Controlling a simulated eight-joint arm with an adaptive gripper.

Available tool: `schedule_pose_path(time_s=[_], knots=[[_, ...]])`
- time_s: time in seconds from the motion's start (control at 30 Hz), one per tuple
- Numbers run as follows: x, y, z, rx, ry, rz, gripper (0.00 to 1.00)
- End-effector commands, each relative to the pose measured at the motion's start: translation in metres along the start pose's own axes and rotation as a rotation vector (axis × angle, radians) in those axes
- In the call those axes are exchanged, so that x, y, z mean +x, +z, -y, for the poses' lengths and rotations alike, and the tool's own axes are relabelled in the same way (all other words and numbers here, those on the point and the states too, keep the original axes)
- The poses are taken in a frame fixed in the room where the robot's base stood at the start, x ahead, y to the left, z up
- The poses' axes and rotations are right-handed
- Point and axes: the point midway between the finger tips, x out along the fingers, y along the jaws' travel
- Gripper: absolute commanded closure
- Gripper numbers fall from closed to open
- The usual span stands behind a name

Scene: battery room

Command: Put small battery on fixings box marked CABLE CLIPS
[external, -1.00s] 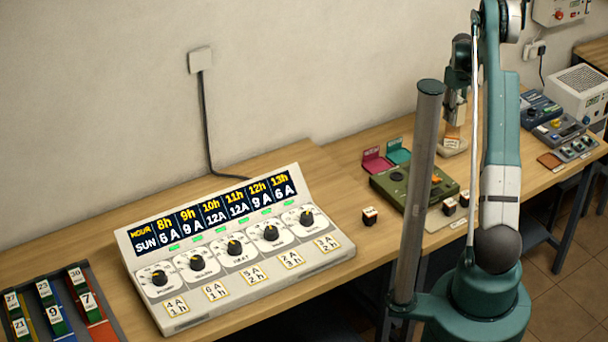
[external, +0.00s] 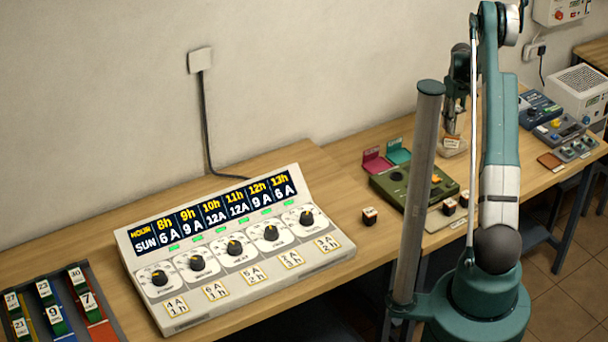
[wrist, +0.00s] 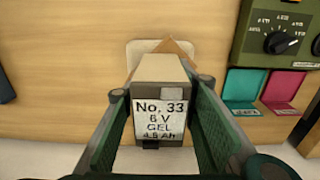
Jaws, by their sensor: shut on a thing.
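My gripper (wrist: 160,92) is shut on a small battery (wrist: 159,118) in the wrist view. The battery is a tan and grey block labelled No. 33, 6 V, GEL, 4.5 Ah, with a finger on each side. A pale, rounded-corner object (wrist: 137,50) shows partly behind it, with a brown piece at its right; the battery hides the rest. In the external view my gripper (external: 452,124) is low over a small pale item (external: 453,148) on the far bench. I cannot read a CABLE CLIPS marking, or tell whether the battery touches what is below.
A green device (external: 405,187) with magenta and teal flaps stands nearby; its teal flap (wrist: 241,86) shows in the wrist view. A small dark cube (external: 369,216) lies left of it. A white charger panel (external: 235,262) fills the left bench. Blue-grey devices (external: 540,110) stand right.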

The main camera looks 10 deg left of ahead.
Motion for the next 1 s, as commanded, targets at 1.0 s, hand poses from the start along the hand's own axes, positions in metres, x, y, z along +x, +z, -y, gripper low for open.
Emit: schedule_pose_path(time_s=[1.0], knots=[[-0.046,0.0,0.0,0.0,0.0,0.0,0.57]])
